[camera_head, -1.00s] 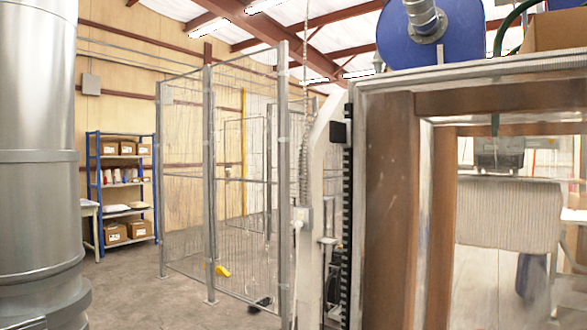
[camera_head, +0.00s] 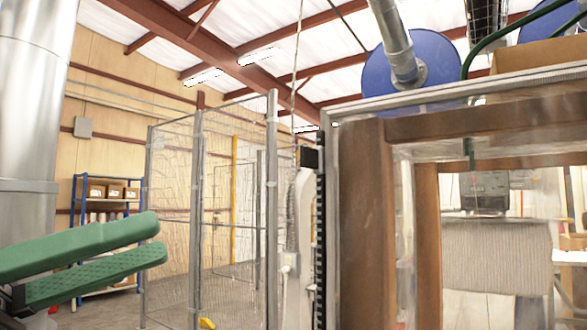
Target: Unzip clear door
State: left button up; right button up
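A clear, glossy sheet (camera_head: 402,215) covers the wood-framed opening of the booth at the right, and I take it for the clear door. A black toothed vertical strip (camera_head: 320,235) runs along the booth's left edge; I cannot tell whether it is the zipper. No zipper pull can be made out. My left gripper (camera_head: 158,240) has two green fingers and comes in at the lower left. Its fingers are apart, the lower one's dimpled inner face shows, and nothing is between them. It is well left of the booth. My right gripper is not in view.
A wire mesh fence (camera_head: 235,200) stands between the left gripper and the booth. A large metal duct (camera_head: 28,100) is at the far left. A shelf with boxes (camera_head: 108,190) stands by the back wall.

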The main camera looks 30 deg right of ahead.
pick_arm(q)
jog(key=s+d+r+m+t+y, duration=0.2)
jog(key=s+r+t+y, duration=0.1)
jog(key=s, duration=0.1)
jog(key=t+y+b, duration=0.2)
jog(key=t, duration=0.4)
send_near(301, 155)
jog(key=p+x, duration=0.4)
jog(key=x, duration=0.5)
jog(key=shift+r, duration=0.1)
jog(key=shift+w+d, duration=0.1)
jog(key=shift+d, duration=0.15)
grip_shut()
dwell(0.6)
